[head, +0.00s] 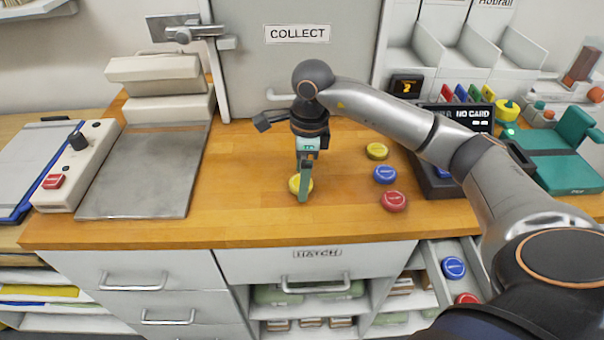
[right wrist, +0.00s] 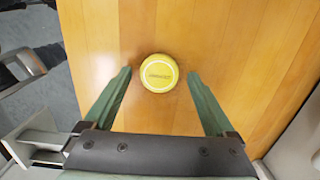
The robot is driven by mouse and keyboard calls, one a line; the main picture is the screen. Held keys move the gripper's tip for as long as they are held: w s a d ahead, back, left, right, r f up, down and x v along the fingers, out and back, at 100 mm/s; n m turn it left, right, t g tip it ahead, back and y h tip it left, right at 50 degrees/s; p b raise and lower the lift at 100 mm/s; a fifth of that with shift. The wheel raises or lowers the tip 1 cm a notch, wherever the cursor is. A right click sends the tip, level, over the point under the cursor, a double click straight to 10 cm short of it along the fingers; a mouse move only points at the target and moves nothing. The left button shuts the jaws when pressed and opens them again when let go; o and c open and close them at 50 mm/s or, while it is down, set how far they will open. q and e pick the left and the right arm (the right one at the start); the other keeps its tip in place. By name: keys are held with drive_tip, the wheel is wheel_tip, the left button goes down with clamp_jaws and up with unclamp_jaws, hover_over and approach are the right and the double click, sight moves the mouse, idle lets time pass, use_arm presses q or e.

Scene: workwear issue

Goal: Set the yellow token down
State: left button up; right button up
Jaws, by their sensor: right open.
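A round yellow token (head: 294,184) lies flat on the wooden counter, in front of the collect door. In the right wrist view the same yellow token (right wrist: 159,73) lies between and just beyond my open fingers, touching neither. My right gripper (head: 303,194) is open and points down at the token, partly covering it in the head view; it also shows in the right wrist view (right wrist: 160,88). A second yellow token (head: 377,151) lies on the counter farther right. My left gripper is not in view.
A blue token (head: 385,174) and a red token (head: 394,201) lie to the right, near a card reader (head: 458,116). An open drawer (head: 432,270) holds a blue and a red token. A grey plate machine (head: 145,170) stands left. The counter between is clear.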

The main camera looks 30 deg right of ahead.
wheel_tip(320, 180, up, 12)
drive_tip(key=shift+s+d, duration=0.25)
drive_tip(key=shift+d, duration=0.15)
drive_tip(key=shift+a+f, duration=0.1)
